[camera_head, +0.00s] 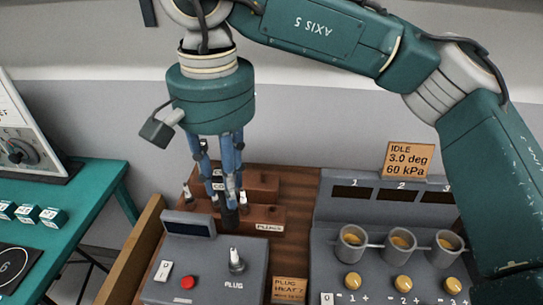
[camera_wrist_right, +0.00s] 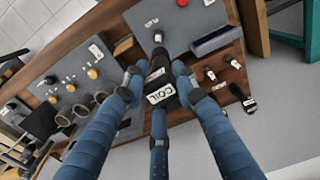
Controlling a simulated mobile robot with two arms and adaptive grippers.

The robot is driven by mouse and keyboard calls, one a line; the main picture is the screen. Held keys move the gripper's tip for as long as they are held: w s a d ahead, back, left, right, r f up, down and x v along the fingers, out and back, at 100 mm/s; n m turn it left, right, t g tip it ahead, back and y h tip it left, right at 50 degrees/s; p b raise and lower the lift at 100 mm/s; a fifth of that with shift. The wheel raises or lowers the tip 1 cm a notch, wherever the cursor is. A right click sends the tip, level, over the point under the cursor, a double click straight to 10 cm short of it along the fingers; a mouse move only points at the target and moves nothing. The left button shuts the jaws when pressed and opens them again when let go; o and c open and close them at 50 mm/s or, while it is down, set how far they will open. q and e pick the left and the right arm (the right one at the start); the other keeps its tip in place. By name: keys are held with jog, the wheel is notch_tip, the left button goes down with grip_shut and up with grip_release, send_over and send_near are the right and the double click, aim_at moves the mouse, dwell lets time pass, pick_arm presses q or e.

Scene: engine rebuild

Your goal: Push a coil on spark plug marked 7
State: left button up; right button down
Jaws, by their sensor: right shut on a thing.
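My right gripper (camera_head: 230,200) points down with its blue fingers over the brown plug rack. In the wrist view the gripper (camera_wrist_right: 160,90) is shut on a black coil (camera_wrist_right: 161,92) with a white COIL label. In the head view the lower end of the coil (camera_head: 230,217) shows dark below the fingers, partly hidden by them. A spark plug (camera_head: 243,199) stands in the rack just right of the coil; others stand to the left and behind. Another plug (camera_head: 236,260) stands upright on the grey tester. I cannot read a 7 on any plug. My left gripper is out of view.
The grey PLUG tester (camera_head: 215,284) with a red button stands in front of the rack (camera_head: 268,215). A grey panel with three cups (camera_head: 401,241) stands at the right. A teal table (camera_head: 98,180) is at the left, past a wooden edge (camera_head: 132,255).

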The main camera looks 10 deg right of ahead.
aim_at(228, 212)
jog(key=shift+s+a, duration=0.15)
jog(key=shift+s, duration=0.25)
jog(key=shift+s+f, duration=0.1)
jog(key=shift+s, duration=0.05)
jog(key=shift+f, duration=0.25)
jog(key=shift+a+f+b, duration=0.1)
jog(key=shift+f+b, duration=0.55)
jog(key=shift+b, duration=0.1)
notch_tip(228, 212, down, 2)
jog(key=shift+f+b, duration=0.15)
jog(key=shift+b, duration=0.6)
jog(key=shift+f, duration=0.2)
pick_arm(q)
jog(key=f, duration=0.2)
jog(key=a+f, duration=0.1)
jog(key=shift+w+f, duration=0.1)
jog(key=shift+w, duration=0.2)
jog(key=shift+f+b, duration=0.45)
jog(key=shift+b, duration=0.1)
pick_arm(e)
jog(key=shift+f, duration=0.35)
